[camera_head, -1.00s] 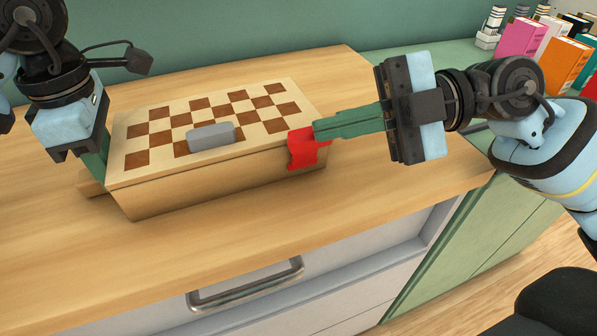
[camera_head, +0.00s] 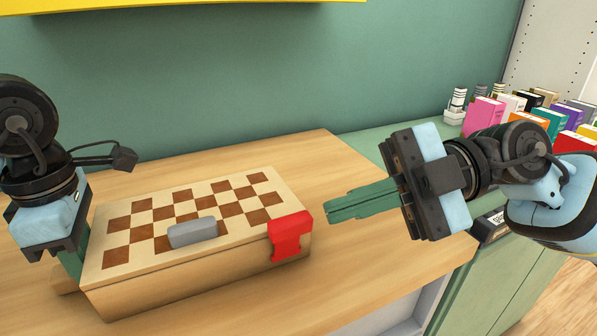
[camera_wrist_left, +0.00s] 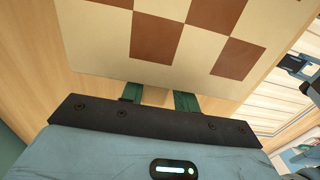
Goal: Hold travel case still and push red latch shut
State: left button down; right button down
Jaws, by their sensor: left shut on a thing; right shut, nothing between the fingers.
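The travel case (camera_head: 190,288) is a wooden box with a checkered lid and a grey handle (camera_head: 193,232) on top. It rests flat on the wooden counter. The red latch (camera_head: 290,237) sits at its front right corner, lying over the lid edge and down the front face. My left gripper (camera_head: 72,268) is at the case's left end, shut on the case; the left wrist view shows its green fingers (camera_wrist_left: 160,98) at the case edge, their tips partly hidden. My right gripper (camera_head: 330,209) is shut and empty, to the right of the latch and apart from it.
The wooden counter (camera_head: 345,260) is clear right of the case. A green wall (camera_head: 240,90) rises behind, with a yellow shelf (camera_head: 200,12) above.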

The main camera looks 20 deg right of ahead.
jog(key=v, duration=0.8)
jog(key=shift+f, duration=0.1)
dwell(0.3)
pick_arm(q)
jog(key=c, duration=1)
grip_release()
jog(key=shift+o, duration=0.2)
notch_tip(320, 180, up, 12)
jog(key=shift+s+f, duration=0.1)
pick_arm(e)
jog(key=shift+s, duration=0.1)
